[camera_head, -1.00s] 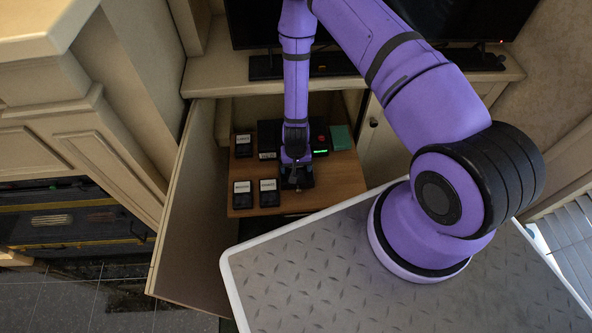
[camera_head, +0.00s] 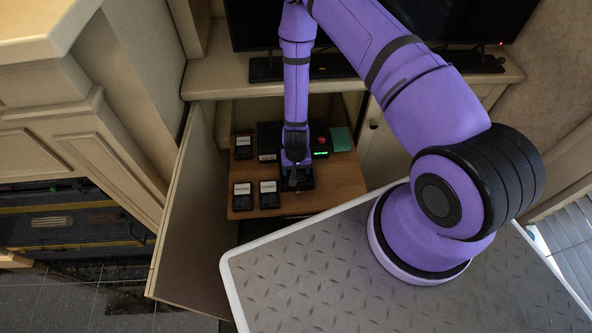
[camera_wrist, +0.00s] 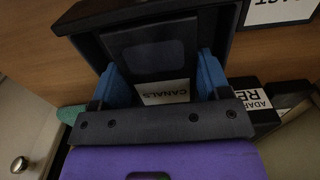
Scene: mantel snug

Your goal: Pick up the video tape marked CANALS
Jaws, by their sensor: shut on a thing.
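The video tape marked CANALS (camera_wrist: 153,55) is black with a white label, seen close up in the wrist view. My gripper (camera_wrist: 160,75) is shut on it, with one blue finger pad at each side. A dark box-like frame or tray (camera_wrist: 85,17) borders the tape, and I cannot tell whether they touch. There the arm hides most of the tape.
Several other labelled black tapes lie on the shelf, among them one at front left (camera_head: 243,196) and one beside it (camera_head: 269,194). A black device with a green display (camera_head: 320,153) and a teal box (camera_head: 340,139) are behind. An open cabinet door (camera_head: 190,230) stands left.

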